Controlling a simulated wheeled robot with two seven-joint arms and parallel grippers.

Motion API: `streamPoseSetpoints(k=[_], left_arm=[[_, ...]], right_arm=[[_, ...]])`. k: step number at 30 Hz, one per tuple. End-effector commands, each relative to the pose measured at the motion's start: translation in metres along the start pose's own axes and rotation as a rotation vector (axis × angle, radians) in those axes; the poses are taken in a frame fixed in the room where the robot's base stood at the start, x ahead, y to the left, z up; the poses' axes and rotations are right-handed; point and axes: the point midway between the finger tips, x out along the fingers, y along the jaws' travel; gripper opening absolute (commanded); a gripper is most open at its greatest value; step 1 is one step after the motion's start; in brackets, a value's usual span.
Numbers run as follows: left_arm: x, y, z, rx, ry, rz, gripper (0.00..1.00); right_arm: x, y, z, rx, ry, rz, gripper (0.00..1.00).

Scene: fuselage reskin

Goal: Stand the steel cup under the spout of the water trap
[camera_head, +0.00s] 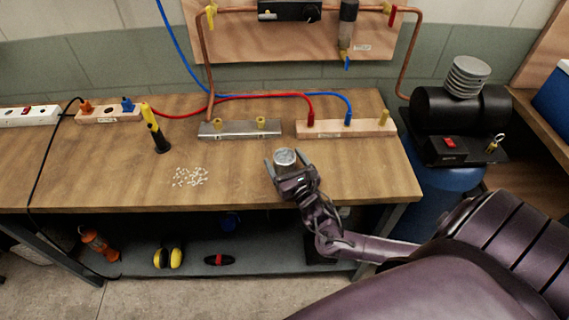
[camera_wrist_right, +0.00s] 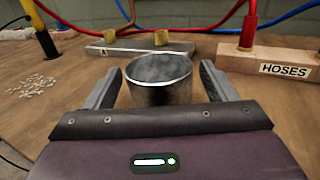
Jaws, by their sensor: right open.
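The steel cup (camera_head: 285,156) stands upright on the wooden bench near its front edge. In the right wrist view the cup (camera_wrist_right: 159,80) sits between the fingers of my right gripper (camera_wrist_right: 157,90), with a gap visible on each side. My right gripper (camera_head: 286,167) is open around the cup. The water trap (camera_head: 347,18) is mounted on the wooden wall panel at the back, with its spout (camera_head: 346,62) and a blue tap at its lower end, above the bench's back right part. My left gripper is not in view.
A steel bar (camera_head: 240,129) and a wooden hose block (camera_head: 345,129) with red and blue hoses lie behind the cup. A black and yellow tool (camera_head: 155,130) stands to the left, near white bits (camera_head: 190,177). A compressor (camera_head: 460,115) stands right of the bench.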

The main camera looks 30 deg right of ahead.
Motion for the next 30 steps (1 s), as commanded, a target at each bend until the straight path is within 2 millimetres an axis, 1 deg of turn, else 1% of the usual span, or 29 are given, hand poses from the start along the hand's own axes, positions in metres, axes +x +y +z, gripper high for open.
streamPoseSetpoints(k=[1, 5, 12, 13, 24, 25, 26, 30], left_arm=[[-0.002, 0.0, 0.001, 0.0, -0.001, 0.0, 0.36], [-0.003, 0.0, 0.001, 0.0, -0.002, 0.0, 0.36], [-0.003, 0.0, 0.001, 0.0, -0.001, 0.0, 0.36], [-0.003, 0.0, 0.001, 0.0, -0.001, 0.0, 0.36], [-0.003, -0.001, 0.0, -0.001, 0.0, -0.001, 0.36], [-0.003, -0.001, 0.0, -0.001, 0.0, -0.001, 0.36], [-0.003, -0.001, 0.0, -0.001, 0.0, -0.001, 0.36], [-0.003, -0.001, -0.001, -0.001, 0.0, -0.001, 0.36]], right_arm=[[0.009, 0.0, 0.002, 0.0, -0.003, -0.002, 0.78], [0.021, 0.0, 0.001, 0.002, -0.001, -0.001, 0.78], [0.023, 0.0, 0.0, 0.001, 0.0, 0.0, 0.78], [0.023, 0.0, 0.0, 0.001, 0.0, 0.0, 0.77], [0.023, 0.0, 0.0, 0.001, 0.0, 0.001, 0.3], [0.023, 0.0, 0.0, 0.001, -0.001, 0.0, 0.3], [0.023, 0.0, 0.0, 0.001, -0.001, 0.001, 0.26], [0.023, 0.0, 0.0, 0.001, -0.001, 0.001, 0.26]])
